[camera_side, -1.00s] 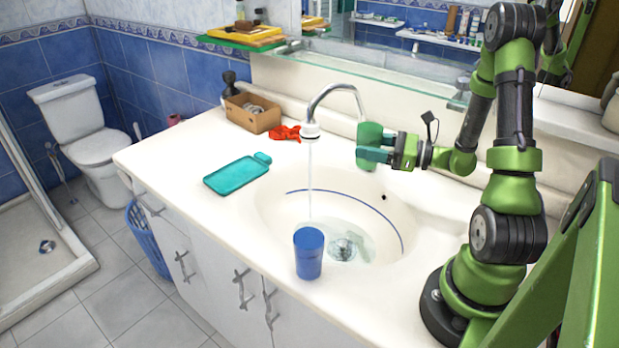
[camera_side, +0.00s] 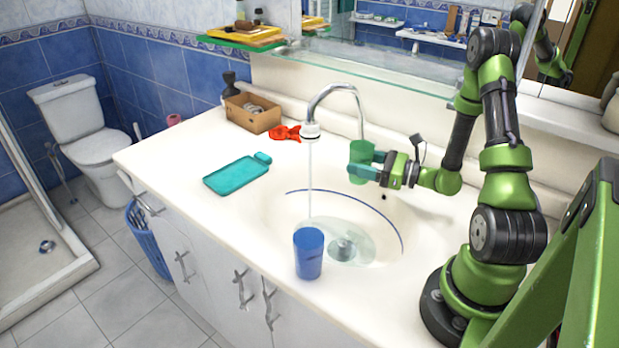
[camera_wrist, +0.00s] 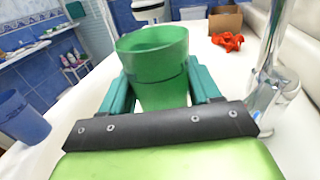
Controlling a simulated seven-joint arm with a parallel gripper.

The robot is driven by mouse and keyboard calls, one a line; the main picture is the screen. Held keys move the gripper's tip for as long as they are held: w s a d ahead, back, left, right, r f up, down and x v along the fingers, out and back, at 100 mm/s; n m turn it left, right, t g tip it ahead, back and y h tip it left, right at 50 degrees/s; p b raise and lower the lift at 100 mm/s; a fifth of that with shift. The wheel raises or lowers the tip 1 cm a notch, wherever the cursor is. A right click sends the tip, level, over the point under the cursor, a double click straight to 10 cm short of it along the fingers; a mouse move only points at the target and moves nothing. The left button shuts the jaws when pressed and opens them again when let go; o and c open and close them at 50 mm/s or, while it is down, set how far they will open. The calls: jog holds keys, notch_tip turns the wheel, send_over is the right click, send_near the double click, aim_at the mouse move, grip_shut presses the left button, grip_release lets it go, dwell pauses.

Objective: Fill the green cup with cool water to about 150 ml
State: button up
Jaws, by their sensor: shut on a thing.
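The green cup (camera_side: 361,161) is upright in my gripper (camera_side: 366,168), held above the right back part of the basin. In the wrist view the two teal fingers (camera_wrist: 164,92) press on both sides of the green cup (camera_wrist: 155,60); its inside bottom is not visible. The chrome faucet (camera_side: 322,100) runs a thin stream of water (camera_side: 310,180) into the basin (camera_side: 275,205), to the left of the cup and apart from it. Whether the water is cool cannot be seen. Some water lies around the drain (camera_side: 343,249).
A blue cup (camera_side: 308,255) stands at the basin's front edge; it also shows in the wrist view (camera_wrist: 20,118). A red cloth (camera_side: 286,133) and a cardboard box (camera_side: 253,113) sit at the back.

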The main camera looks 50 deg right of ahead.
jog(key=w+a+f, duration=0.2)
jog(key=w+a, duration=0.1)
jog(key=w, duration=0.5)
jog(key=shift+w+f, duration=0.2)
jog(key=shift+w, duration=0.2)
jog(key=shift+w, duration=0.1)
jog(key=shift+x, duration=0.95)
jog(key=shift+a, duration=0.1)
dwell(2.6)
jog(key=v, duration=0.4)
jog(key=shift+s, duration=0.25)
jog(key=shift+d, duration=0.25)
jog(key=shift+s+d+r, duration=0.45)
jog(key=shift+s+r, duration=0.15)
jog(key=shift+s, duration=0.65)
jog(key=shift+s+d+r, duration=0.4)
jog(key=shift+s+r, duration=0.2)
jog(key=shift+s, duration=0.65)
jog(key=shift+s+d+r, duration=0.45)
jog(key=shift+s+r, duration=0.15)
jog(key=shift+s, duration=0.65)
